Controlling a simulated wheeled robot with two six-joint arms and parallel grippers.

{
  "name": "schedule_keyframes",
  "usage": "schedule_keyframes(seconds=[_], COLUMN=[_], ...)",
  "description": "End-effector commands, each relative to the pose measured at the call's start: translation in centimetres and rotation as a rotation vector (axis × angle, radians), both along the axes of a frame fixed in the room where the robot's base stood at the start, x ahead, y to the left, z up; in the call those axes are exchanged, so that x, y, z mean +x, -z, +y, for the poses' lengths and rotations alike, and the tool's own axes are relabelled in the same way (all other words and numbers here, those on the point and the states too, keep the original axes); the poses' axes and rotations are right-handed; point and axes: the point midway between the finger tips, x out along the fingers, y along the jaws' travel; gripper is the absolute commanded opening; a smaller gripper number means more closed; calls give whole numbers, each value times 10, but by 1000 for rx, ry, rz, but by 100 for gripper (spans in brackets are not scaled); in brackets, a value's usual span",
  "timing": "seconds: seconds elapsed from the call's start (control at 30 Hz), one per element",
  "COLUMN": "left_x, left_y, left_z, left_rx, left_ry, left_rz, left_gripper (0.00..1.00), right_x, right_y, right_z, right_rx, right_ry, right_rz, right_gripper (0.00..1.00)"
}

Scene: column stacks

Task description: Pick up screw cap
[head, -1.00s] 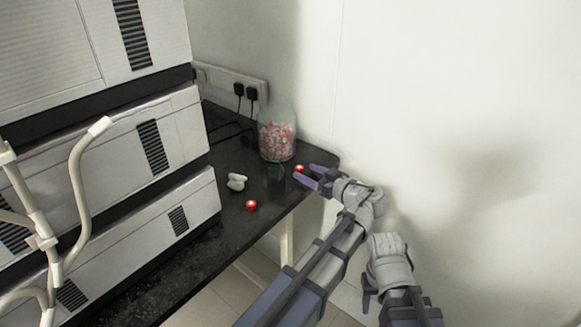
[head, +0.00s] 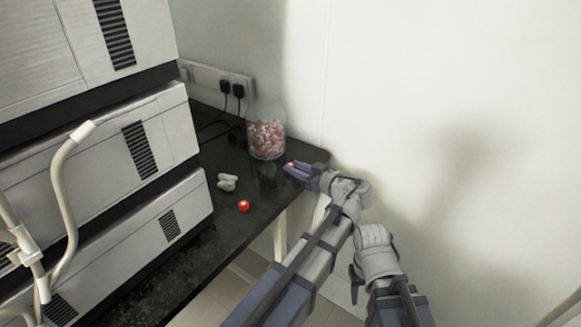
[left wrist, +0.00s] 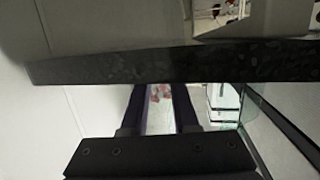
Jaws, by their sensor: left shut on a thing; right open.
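A small red screw cap (head: 291,164) shows at the fingertips of my left gripper (head: 293,170), near the right end of the dark bench. My left gripper is shut on this cap. In the left wrist view, the two dark fingers (left wrist: 160,105) have pinkish-red patches between them; I cannot tell whether these are the cap or the jar's contents beyond. A second red cap (head: 244,206) lies on the bench near its front edge. My right gripper (head: 357,285) is open and empty, low in front of the wall; its fingers are partly hidden.
A clear jar (head: 266,135) of red and white pieces stands behind the left gripper. Pale rounded pieces (head: 228,182) lie on the black bench (head: 215,240). Stacked white instrument units (head: 100,215) fill the left, with pale tubing (head: 65,190) in front. Sockets (head: 222,82) are on the wall.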

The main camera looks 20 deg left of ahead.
Motion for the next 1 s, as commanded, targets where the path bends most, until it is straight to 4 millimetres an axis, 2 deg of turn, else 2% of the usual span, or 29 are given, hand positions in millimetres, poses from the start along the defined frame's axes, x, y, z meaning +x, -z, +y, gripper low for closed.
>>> schedule_keyframes(seconds=[0.57,0.77,1.0], left_x=[0,0,0], left_y=[-5,-22,-58], left_z=[0,0,0], left_rx=[0,0,0], left_ry=[0,0,-1], left_rz=[0,0,0], left_gripper=[0,0,0], right_x=[0,0,0], right_y=[-5,-22,-58], right_z=[0,0,1], right_rx=[0,2,4], right_ry=[0,1,1], right_rz=[0,1,1], right_gripper=[50,50,50])
